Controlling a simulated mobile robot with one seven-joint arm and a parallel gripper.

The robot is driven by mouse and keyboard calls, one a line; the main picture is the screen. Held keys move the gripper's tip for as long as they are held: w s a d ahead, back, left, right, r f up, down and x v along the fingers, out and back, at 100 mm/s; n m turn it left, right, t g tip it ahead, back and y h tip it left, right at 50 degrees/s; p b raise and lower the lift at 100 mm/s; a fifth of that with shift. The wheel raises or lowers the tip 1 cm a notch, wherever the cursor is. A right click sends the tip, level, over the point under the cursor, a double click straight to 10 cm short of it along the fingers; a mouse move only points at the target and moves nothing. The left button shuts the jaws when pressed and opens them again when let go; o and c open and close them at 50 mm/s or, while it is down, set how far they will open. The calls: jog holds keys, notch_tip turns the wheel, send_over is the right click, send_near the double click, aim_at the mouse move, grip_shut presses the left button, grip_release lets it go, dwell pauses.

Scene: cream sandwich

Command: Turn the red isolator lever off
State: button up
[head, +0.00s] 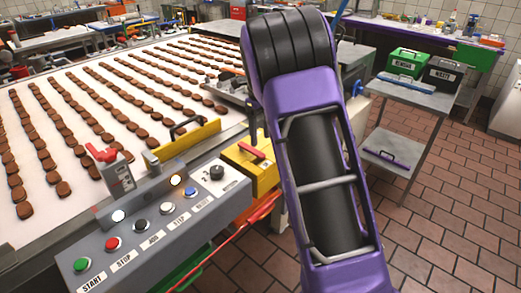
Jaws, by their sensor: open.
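A red lever (251,151) lies across a yellow box (243,168) at the right end of the control panel, just left of my purple arm. Another red handle (101,152) tops a grey labelled block (118,177) at the panel's back left. I cannot read which one is marked as the isolator. My arm fills the middle right and covers part of what lies behind it. My gripper is not visible in this view.
The grey control panel (150,246) carries several coloured buttons and a black knob. Behind it, a white conveyor (75,112) holds rows of brown biscuits. A grey trolley (420,98) with green and black boxes stands at right. Tiled floor (450,220) is clear at lower right.

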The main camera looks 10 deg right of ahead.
aim_at(261, 154)
notch_tip(261, 154, down, 5)
jog(key=shift+f, duration=0.15)
grip_shut()
dwell(0.4)
dwell(1.1)
